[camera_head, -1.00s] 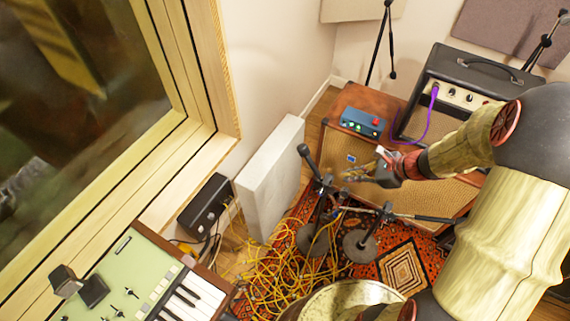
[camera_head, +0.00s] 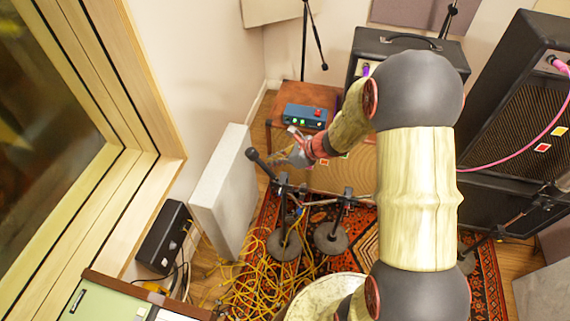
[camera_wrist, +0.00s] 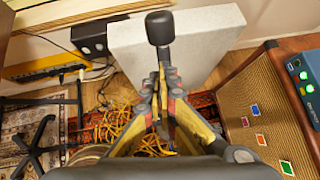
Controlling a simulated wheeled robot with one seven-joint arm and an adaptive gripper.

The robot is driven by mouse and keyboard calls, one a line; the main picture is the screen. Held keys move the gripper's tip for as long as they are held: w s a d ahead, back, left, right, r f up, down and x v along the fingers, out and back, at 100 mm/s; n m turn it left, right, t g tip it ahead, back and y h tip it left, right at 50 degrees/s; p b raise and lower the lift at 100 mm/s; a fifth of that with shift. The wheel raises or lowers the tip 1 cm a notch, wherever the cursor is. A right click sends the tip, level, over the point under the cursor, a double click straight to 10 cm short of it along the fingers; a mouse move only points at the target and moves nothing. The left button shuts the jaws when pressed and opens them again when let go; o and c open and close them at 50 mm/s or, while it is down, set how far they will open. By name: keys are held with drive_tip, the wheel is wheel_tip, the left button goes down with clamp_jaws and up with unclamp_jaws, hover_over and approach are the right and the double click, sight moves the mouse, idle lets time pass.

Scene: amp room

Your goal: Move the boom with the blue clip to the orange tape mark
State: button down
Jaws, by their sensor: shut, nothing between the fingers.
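Two dark stands with round bases stand side by side on the rug: the left stand (camera_head: 284,245) and the right stand (camera_head: 331,238). The left one carries a boom with a thick black end (camera_head: 251,154), which also shows in the wrist view (camera_wrist: 160,28). I cannot make out a blue clip on either. My gripper (camera_head: 297,150) is shut and empty, above the stands and right of that black end. In the wrist view its fingertips (camera_wrist: 163,80) overlap the boom's rod; contact is unclear. An orange mark (camera_wrist: 245,122) is on the brown cabinet's cloth (camera_wrist: 232,92), among other coloured marks.
A blue box (camera_head: 304,116) sits on the cabinet. A pale panel (camera_head: 225,190) leans left of the stands. Yellow cables (camera_head: 262,275) tangle on the rug. A black speaker stack (camera_head: 520,120) stands right. A keyboard (camera_head: 120,300) is at lower left.

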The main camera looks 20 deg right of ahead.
sight(255, 160)
drive_tip(key=shift+w+a+r, duration=0.1)
drive_tip(key=shift+w+a, duration=0.75)
drive_tip(key=shift+a, duration=0.05)
drive_tip(key=shift+w+a+g+h+p, duration=0.45)
drive_tip(key=shift+a+p, duration=0.2)
drive_tip(key=shift+p, duration=0.6)
drive_tip(key=p, duration=0.1)
drive_tip(key=w+a+h+p, duration=0.1)
drive_tip(key=p, duration=0.1)
drive_tip(key=shift+a+f+g, duration=0.15)
drive_tip(key=shift+f+g, duration=0.1)
drive_tip(key=shift+f, duration=0.05)
drive_tip(key=shift+w+a+f+h+p, duration=0.3)
drive_tip(key=shift+a+f+p, duration=0.15)
drive_tip(key=shift+p, duration=0.45)
drive_tip(key=shift+w+a+f+g+b, duration=0.35)
drive_tip(key=shift+w+a+f, duration=0.2)
drive_tip(key=shift+a+f, duration=0.2)
drive_tip(key=shift+d, duration=0.1)
